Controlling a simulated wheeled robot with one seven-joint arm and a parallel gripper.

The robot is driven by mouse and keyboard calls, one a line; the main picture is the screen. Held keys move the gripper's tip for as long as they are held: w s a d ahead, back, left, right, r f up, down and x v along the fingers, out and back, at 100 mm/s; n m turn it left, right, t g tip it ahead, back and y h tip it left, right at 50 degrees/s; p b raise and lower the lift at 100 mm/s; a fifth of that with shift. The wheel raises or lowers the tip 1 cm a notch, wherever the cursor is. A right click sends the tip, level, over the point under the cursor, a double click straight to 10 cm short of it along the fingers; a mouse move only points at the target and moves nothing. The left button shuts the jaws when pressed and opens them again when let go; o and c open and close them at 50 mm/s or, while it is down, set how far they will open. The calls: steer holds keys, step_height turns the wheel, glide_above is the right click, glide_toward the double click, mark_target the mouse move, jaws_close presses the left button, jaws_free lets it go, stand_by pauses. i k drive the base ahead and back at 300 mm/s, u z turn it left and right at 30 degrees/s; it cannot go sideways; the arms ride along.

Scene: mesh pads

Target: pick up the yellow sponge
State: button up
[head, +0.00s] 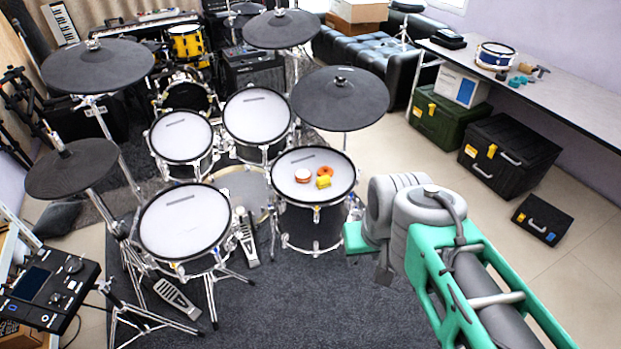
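The yellow sponge (323,182) is a small yellow block. It lies on the white mesh head of the front right drum pad (315,202), right of the head's middle. An orange ring-shaped thing (325,171) lies just behind it. A small round orange-and-white thing (303,175) lies to its left. My arm comes in from the bottom right, and its grey joint is to the right of this pad. Green and grey parts show beyond the joint, but I cannot make out the fingers of my gripper. Nothing covers the sponge.
A dark cymbal pad (339,98) hangs above and behind the sponge's drum. Other drum pads (185,222) and stands crowd the left. Black cases (506,154) stand on the floor at right, by a long table (560,95). Pale floor (430,165) lies clear between drums and cases.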

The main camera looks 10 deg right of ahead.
mark_target(324, 181)
steer(key=z, duration=0.5)
steer(key=i, duration=1.8)
steer(key=u, duration=3.25)
